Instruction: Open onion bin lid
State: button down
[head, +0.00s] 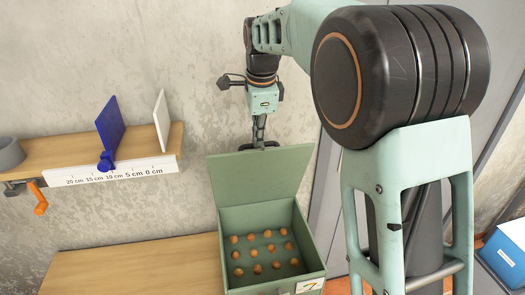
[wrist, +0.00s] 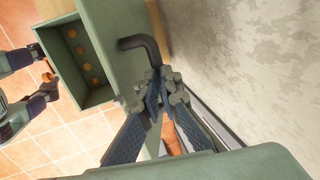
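The green onion bin (head: 274,278) stands at the end of the wooden bench in the head view, with several round brown onions inside. Its lid (head: 258,172) stands raised at the back, near upright, so the inside is in full view. The lid (wrist: 112,40) also shows in the wrist view, with a dark bent handle (wrist: 140,42) at its edge. My gripper (head: 260,141) is at the lid's top edge.
A wooden shelf (head: 103,157) on the left carries a ruler strip, a blue plate, a white plate and a grey round object. An orange-handled clamp (head: 38,197) hangs from it. The bare wall is close behind the lid. A blue box (head: 506,249) stands at far right.

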jog(key=w+a+f, duration=0.1)
jog(key=w, duration=0.2)
jog(key=w+a+f, duration=0.1)
jog(key=w, duration=0.3)
jog(key=w+a+f, duration=0.1)
jog(key=w, duration=0.2)
jog(key=shift+w, duration=0.35)
jog(key=shift+w+a+r, duration=0.1)
jog(key=shift+w, duration=0.05)
jog(key=c, duration=2.2)
grip_release()
jog(key=shift+w, duration=0.1)
jog(key=v, duration=1)
jog(key=shift+w, duration=0.35)
jog(key=shift+a, duration=0.15)
